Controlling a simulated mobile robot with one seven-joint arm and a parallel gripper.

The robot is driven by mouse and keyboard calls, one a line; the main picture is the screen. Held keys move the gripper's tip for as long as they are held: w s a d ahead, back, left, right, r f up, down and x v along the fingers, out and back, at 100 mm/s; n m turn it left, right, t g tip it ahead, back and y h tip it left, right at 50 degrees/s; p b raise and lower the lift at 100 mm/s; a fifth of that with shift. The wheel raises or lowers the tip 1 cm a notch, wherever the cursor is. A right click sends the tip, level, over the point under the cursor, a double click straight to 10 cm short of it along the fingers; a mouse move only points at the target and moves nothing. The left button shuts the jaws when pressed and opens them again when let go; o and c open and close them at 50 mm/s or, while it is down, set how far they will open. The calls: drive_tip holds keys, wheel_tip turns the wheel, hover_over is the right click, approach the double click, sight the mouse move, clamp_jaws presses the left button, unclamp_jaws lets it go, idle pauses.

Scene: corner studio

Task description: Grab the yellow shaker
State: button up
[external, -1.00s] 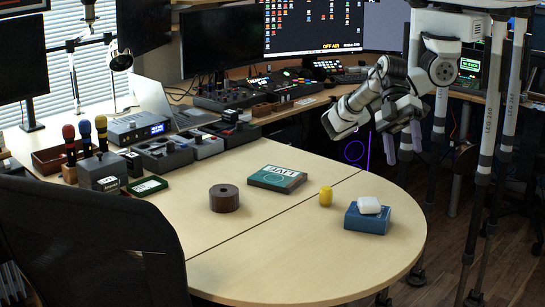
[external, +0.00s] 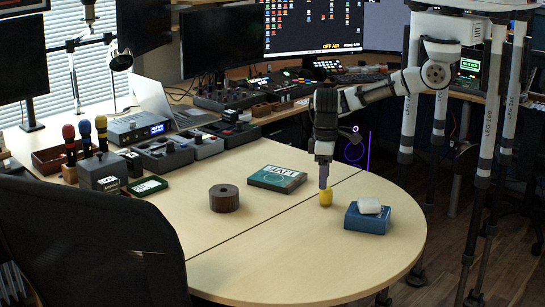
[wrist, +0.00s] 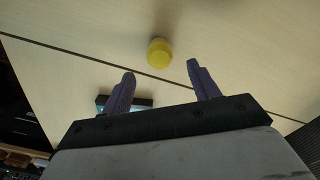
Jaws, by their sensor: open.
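The yellow shaker (external: 326,198) stands on the round-ended wooden table, just below my gripper (external: 325,180) in the external view. My gripper points down, its fingers partly in line with the shaker's top. In the wrist view the yellow shaker (wrist: 159,52) lies ahead of my gripper (wrist: 158,75), roughly centred between the two purple fingertips and a little beyond them. The fingers are spread apart with nothing between them.
A blue box (external: 367,220) with a white item (external: 369,205) on top stands close right of the shaker. A green-topped box (external: 277,179) lies left, and a dark round roll (external: 224,198) further left. The table's front (external: 310,265) is clear.

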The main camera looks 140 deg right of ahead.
sight(326, 193)
drive_tip(key=shift+s+a+f+p, duration=0.15)
drive_tip(key=shift+f+p, duration=0.2)
drive_tip(key=shift+f, duration=1.2)
drive_tip(key=shift+w+a+f+p, duration=0.1)
drive_tip(key=shift+f+p, duration=0.2)
drive_tip(key=shift+f, duration=1.25)
drive_tip(key=c, duration=1.1)
drive_tip(key=shift+o, duration=0.2)
drive_tip(key=shift+r, duration=0.1)
